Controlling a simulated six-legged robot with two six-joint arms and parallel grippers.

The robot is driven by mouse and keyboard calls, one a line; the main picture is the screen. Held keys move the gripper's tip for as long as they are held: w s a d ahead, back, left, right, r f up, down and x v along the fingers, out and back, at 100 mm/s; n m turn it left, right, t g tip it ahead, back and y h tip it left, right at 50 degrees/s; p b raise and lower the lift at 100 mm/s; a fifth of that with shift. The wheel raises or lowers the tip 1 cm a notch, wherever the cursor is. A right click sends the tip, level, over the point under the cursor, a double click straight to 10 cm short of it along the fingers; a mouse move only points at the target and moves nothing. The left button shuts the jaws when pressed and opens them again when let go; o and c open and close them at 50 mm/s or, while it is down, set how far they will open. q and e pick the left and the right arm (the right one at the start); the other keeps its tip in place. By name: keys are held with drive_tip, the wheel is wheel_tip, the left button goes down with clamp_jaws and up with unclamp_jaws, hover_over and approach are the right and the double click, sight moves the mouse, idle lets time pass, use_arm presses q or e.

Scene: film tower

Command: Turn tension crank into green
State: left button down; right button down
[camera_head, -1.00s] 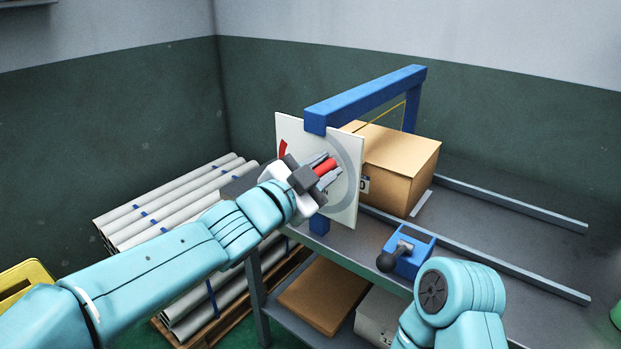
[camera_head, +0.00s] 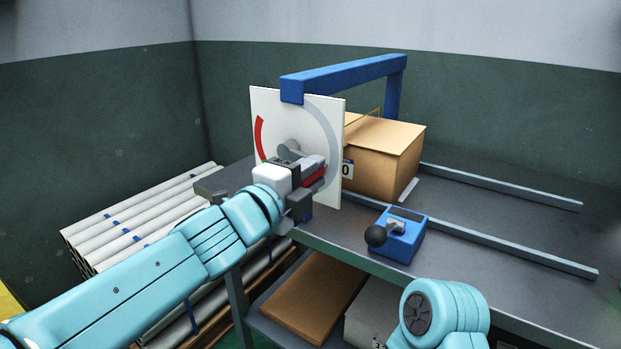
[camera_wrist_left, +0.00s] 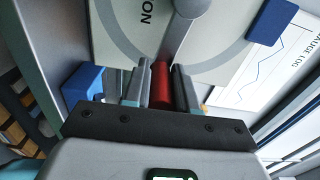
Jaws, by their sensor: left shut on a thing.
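The white dial plate (camera_head: 264,103) hangs from the blue frame and shows a red arc (camera_head: 260,136) at its left and a grey arc at its right. A trace of green shows just below the red arc; most of that area is behind my gripper. The tension crank's grey arm (camera_head: 294,152) points down and right from the plate's middle. My left gripper (camera_head: 312,177) is shut on the crank's red handle (camera_head: 315,177). In the left wrist view the handle (camera_wrist_left: 161,85) stands between both fingers. My right gripper is out of view; only part of that arm shows.
The blue frame (camera_head: 345,72) stands over the grey bench, with a cardboard box (camera_head: 385,155) behind the plate. A blue unit with a black-knobbed lever (camera_head: 402,240) sits at the bench's front. Pale tubes (camera_head: 140,215) are stacked at the left.

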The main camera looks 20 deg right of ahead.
use_arm(q)
drive_tip(key=shift+w+f+m+b, duration=0.15)
drive_tip(key=shift+f+m+b, duration=0.4)
drive_tip(key=shift+f+m, duration=0.35)
drive_tip(key=shift+a, duration=0.1)
drive_tip(key=c, duration=0.9)
unclamp_jaws()
drive_tip(key=shift+w+r, duration=0.1)
drive_tip(key=shift+r, duration=0.1)
drive_tip(key=shift+s+a, duration=0.35)
drive_tip(key=shift+a, duration=0.1)
drive_tip(key=v, duration=1.5)
drive_tip(key=shift+s+a, duration=0.1)
drive_tip(key=shift+s, duration=0.05)
